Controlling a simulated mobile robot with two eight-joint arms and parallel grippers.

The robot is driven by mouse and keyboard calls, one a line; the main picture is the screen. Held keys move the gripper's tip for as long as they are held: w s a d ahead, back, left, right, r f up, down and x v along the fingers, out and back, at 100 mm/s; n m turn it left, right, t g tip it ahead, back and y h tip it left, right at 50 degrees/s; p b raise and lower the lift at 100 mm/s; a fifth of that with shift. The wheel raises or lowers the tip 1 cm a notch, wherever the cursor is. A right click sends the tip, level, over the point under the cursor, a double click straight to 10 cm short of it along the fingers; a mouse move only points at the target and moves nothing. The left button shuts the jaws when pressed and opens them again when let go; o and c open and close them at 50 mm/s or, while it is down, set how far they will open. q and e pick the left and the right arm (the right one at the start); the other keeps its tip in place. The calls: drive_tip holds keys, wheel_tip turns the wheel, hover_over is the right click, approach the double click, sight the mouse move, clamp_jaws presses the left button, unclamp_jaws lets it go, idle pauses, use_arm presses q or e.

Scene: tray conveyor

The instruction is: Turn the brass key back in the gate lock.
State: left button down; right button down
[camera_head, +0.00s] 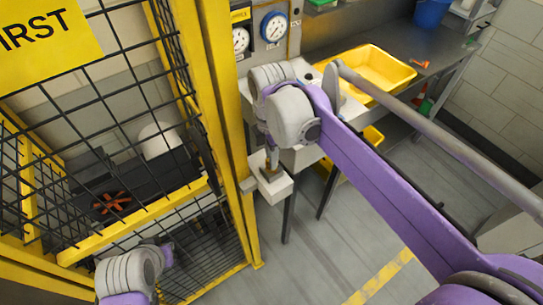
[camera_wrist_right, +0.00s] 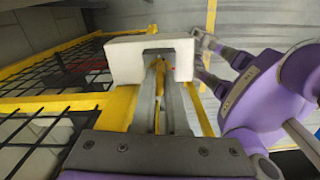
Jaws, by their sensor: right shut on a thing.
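The gate lock (camera_head: 276,189) is a pale box on the yellow gate post in the head view; its white body also shows in the right wrist view (camera_wrist_right: 122,62). My right gripper (camera_head: 271,168) reaches down to the lock from above. In the wrist view its two grey fingers (camera_wrist_right: 160,85) are shut on the brass key (camera_wrist_right: 159,66), at a dark opening in the lock body. The fingers hide most of the key, so its turn angle is hard to read. Part of my left arm shows at the bottom left, but I cannot make out its gripper.
The yellow gate post (camera_head: 222,130) and black mesh (camera_head: 120,110) stand at the left. Behind the mesh is an orange handwheel (camera_head: 112,202). A yellow tray (camera_head: 372,66) and a blue bucket (camera_head: 432,12) are on the bench at the back. The floor right of the lock looks open.

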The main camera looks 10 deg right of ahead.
drive_tip(key=shift+n, duration=0.9)
drive_tip(key=n, duration=0.3)
drive_tip(key=c, duration=0.9)
unclamp_jaws()
drive_tip(key=shift+o, duration=0.2)
wheel_tip(320, 180, up, 11)
drive_tip(key=s+d+f+m+t, duration=0.3)
drive_tip(key=s+f+m, duration=0.3)
drive_tip(key=f+m, duration=0.4)
drive_tip(key=s+d+f+m+t, duration=0.2)
drive_tip(key=s+f+m, duration=0.4)
drive_tip(key=f+m, duration=0.4)
drive_tip(key=d+m, duration=0.1)
drive_tip(key=m, duration=0.4)
drive_tip(key=shift+d+t+p, duration=0.3)
drive_tip(key=shift+d+t, duration=0.05)
drive_tip(key=shift+t, duration=0.05)
